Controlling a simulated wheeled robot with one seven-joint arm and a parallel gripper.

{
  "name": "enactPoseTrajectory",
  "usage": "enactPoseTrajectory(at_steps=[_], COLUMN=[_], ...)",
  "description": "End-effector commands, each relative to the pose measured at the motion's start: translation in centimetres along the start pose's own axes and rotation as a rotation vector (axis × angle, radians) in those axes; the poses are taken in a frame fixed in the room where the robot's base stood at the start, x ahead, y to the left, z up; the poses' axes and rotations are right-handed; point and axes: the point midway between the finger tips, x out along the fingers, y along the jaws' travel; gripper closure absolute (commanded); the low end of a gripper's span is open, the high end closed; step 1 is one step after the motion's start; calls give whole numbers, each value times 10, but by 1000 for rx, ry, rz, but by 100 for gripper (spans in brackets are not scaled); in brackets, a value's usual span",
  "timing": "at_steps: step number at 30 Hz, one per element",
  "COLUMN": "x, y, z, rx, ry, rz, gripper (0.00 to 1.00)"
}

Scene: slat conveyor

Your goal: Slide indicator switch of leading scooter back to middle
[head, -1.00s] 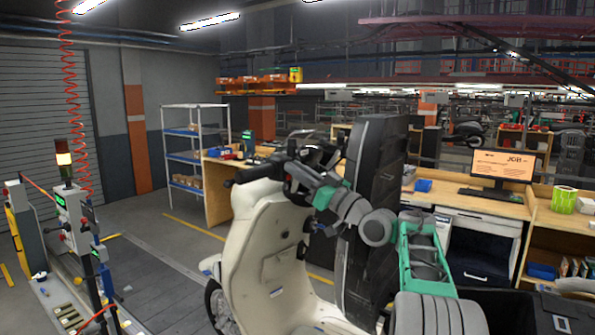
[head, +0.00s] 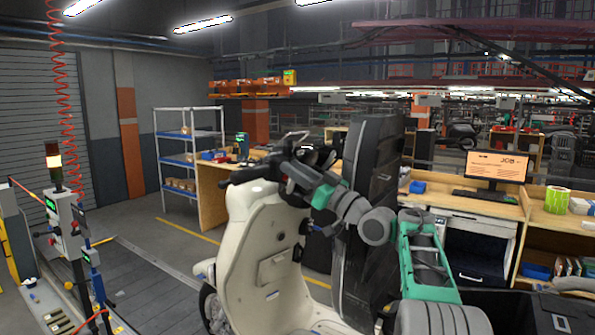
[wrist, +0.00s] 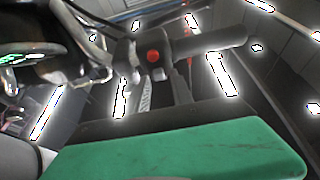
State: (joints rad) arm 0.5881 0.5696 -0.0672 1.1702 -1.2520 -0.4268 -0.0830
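The cream scooter (head: 262,250) stands upright in the middle of the head view, its handlebar (head: 240,175) at the top. The wrist view shows one end of the handlebar from close up: a black grip (wrist: 215,42) and a switch housing (wrist: 128,58) with a red round button (wrist: 152,56). A small light part sits just under the button; I cannot tell whether it is the indicator switch or how it is set. My gripper (head: 288,178) is at the handlebar, beside the switch area.
A tall dark panel (head: 368,200) stands close to my arm, right of the scooter. A control post (head: 62,225) with a signal lamp is at the left. Benches with a monitor (head: 497,170) and a shelf rack (head: 187,155) stand behind. Floor left of the scooter is open.

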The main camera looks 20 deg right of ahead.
Motion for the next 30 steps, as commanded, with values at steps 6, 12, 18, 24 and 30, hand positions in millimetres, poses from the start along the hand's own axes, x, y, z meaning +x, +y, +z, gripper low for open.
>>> enactPoseTrajectory(at_steps=[6,12,18,24,30], x=[-1,-10,-51,-78,-80], y=[1,2,3,2,1], z=[0,2,5,1,-1], rx=[-1,-2,-3,-3,-1], ry=[0,0,0,0,0], rz=[2,4,7,4,2], gripper=[64,64,64,64,64])
